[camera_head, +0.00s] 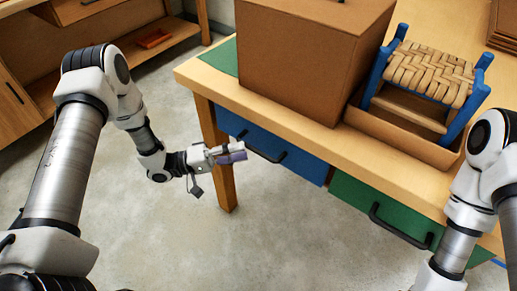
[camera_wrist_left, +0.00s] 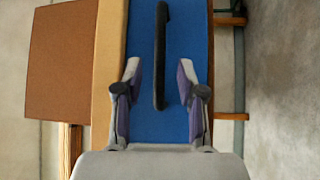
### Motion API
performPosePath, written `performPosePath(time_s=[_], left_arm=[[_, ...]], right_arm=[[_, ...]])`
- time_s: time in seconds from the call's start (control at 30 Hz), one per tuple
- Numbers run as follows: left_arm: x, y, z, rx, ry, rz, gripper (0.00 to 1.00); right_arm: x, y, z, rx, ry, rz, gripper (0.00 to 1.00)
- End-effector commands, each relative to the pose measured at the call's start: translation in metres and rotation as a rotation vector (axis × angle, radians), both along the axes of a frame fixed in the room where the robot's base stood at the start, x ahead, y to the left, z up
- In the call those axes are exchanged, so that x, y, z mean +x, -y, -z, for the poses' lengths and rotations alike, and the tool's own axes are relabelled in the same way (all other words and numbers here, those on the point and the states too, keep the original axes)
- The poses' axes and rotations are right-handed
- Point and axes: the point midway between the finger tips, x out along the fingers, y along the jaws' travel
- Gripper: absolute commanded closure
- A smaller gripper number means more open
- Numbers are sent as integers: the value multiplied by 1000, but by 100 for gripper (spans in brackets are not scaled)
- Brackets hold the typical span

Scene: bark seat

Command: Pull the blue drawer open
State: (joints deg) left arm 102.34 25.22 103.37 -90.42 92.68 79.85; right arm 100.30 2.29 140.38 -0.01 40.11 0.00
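The blue drawer (camera_head: 300,163) is in the front of the wooden table and looks shut. Its black bar handle (camera_head: 265,153) runs along its front. In the left wrist view the blue drawer front (camera_wrist_left: 190,35) fills the middle, with the handle (camera_wrist_left: 161,45) upright there. My left gripper (camera_head: 238,153) is in front of the drawer, near the handle's left end. In the wrist view its fingers (camera_wrist_left: 160,76) are apart, one each side of the handle's near end, with gaps on both sides. Contact is not visible. My right gripper is out of view; only its arm shows.
A green drawer (camera_head: 385,205) with a black handle (camera_head: 400,228) is right of the blue one. A large brown box (camera_head: 300,60) and a blue stool with a woven seat (camera_head: 432,72) stand on the table (camera_head: 200,80). A table leg (camera_head: 222,185) is beside my left gripper. The grey floor in front is clear.

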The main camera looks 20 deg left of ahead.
Motion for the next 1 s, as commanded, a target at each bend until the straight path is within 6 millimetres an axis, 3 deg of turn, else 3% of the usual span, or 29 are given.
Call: performPosePath(time_s=[0.2,0.5,0.53,0.63,1.0], left_arm=[[16,36,-6,1,1,3,61],[20,43,-7,0,1,-2,61],[20,43,-7,0,1,-2,64],[20,43,-7,0,1,-2,100],[16,41,-7,0,-2,-3,100]], right_arm=[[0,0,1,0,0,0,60],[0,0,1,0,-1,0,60],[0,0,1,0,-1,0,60],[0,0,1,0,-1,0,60],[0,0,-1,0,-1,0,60]])
